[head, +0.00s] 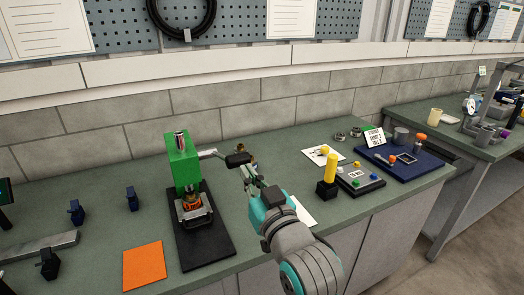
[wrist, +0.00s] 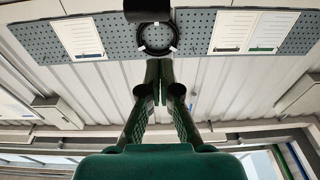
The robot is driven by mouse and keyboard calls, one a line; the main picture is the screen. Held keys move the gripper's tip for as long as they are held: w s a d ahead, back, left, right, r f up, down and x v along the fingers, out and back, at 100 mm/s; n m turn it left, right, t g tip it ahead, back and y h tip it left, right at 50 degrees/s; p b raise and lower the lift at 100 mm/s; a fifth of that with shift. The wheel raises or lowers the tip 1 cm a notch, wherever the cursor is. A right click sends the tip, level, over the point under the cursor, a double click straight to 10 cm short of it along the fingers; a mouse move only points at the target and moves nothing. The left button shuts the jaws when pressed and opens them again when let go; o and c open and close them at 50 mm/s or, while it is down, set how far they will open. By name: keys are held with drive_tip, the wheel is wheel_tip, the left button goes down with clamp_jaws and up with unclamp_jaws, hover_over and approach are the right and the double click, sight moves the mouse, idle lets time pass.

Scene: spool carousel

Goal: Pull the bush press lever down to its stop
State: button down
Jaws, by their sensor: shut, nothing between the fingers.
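The bush press (head: 183,160) is a green upright column on a black base plate (head: 215,245) on the green bench. Its grey lever arm (head: 208,153) sticks out to the right, roughly level, and ends in a black handle (head: 238,159). My gripper (head: 246,171) is at the handle's near, lower side, with its fingers shut and empty. In the wrist view the closed fingertips (wrist: 159,62) point toward a black block (wrist: 148,10), probably the handle, at the top edge. I cannot tell whether the fingers touch it.
Small brass-coloured parts (head: 255,168) lie just behind my gripper. An orange mat (head: 144,266) lies left of the press.

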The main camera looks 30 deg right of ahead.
wheel_tip(320, 180, up, 2)
drive_tip(key=d, duration=0.1)
drive_tip(key=r, duration=0.2)
hover_over(240, 160)
drive_tip(key=shift+w+d+f, duration=0.1)
drive_tip(key=shift+w, duration=0.2)
drive_tip(key=shift+f, duration=0.85)
drive_tip(key=shift+s+f, duration=0.15)
drive_tip(key=shift+f, duration=0.4)
drive_tip(key=shift+s+f, duration=0.15)
drive_tip(key=shift+f, duration=0.4)
